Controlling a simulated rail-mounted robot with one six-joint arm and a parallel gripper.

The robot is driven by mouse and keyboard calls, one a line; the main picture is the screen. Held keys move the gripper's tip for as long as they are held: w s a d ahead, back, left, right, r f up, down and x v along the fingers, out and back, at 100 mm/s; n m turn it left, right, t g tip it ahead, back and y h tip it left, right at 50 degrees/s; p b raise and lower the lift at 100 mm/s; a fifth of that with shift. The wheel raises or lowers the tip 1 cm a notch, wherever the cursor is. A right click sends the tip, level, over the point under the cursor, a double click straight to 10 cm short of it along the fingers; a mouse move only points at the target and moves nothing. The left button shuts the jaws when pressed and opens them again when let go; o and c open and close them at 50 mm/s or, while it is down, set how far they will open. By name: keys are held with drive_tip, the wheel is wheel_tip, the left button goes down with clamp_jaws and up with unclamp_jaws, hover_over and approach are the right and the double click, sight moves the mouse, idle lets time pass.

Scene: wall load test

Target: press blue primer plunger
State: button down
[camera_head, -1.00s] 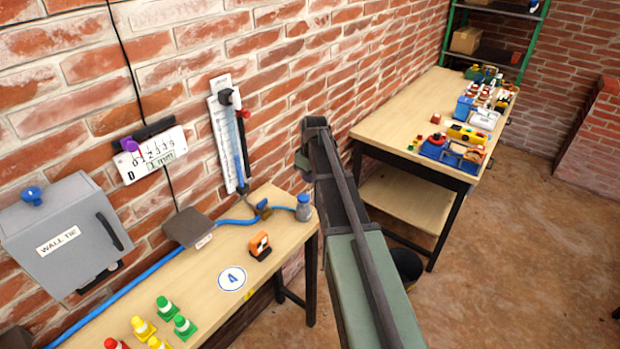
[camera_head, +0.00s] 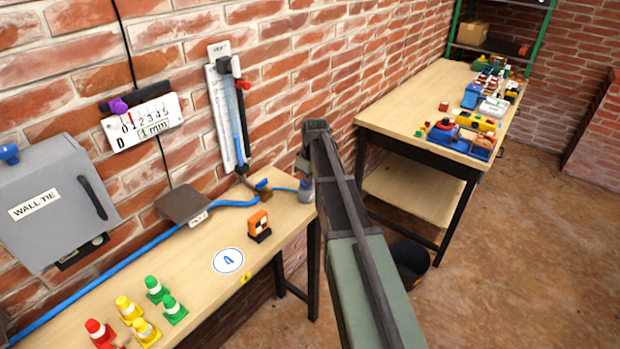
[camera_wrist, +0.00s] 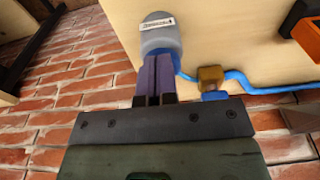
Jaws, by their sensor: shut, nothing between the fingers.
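A small grey pot (camera_head: 306,190) with a label stands at the far right corner of the near bench, joined to a blue hose; I take it for the primer. In the wrist view the grey pot (camera_wrist: 160,38) is straight ahead of my gripper (camera_wrist: 155,60). A bit of blue shows beside the fingertips. The fingers are shut together, empty, and overlap the pot in the picture; I cannot tell whether they touch it. The plunger is mostly hidden behind them. In the head view my arm partly covers the pot, and the fingers cannot be made out.
A brass valve (camera_wrist: 211,76) with a blue handle sits on the hose close to the pot. An orange device (camera_head: 258,225) and several cones stand on the near bench (camera_head: 205,285). The brick wall is close behind. A grey WALL TIE box (camera_head: 55,205) hangs at left.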

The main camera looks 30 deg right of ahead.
drive_tip(key=shift+s+f, duration=0.1)
drive_tip(key=shift+s, duration=0.05)
wheel_tip(320, 180, up, 14)
drive_tip(key=p, duration=1.4)
drive_tip(key=shift+s+d+p, duration=0.35)
drive_tip(key=shift+s, duration=0.1)
